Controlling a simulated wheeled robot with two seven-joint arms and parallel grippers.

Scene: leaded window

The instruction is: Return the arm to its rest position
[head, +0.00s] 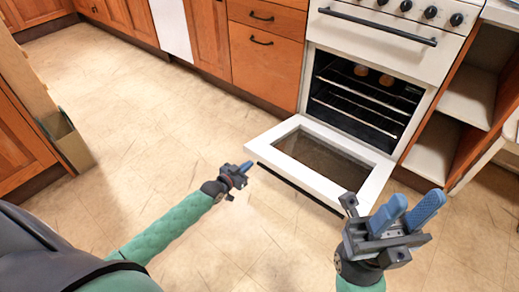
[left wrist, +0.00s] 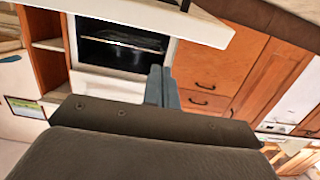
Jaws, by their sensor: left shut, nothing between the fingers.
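My left arm reaches in from the left in the head view. My left gripper (head: 246,166) is shut and empty, above the floor to the left of the lowered oven door (head: 262,147). Its blue fingers (left wrist: 161,87) are together in the left wrist view, with nothing between them. My right gripper (head: 408,212) is at the lower right of the head view, in front of the oven door. Its two blue fingers stand apart with nothing between them.
The white oven (head: 377,32) is open, with two round brown items (head: 373,75) on its upper rack. Open shelves (head: 468,97) stand right of it, wooden cabinets (head: 268,50) left of it. A tan box-like unit (head: 68,139) stands at the left. The floor (head: 140,110) between is clear.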

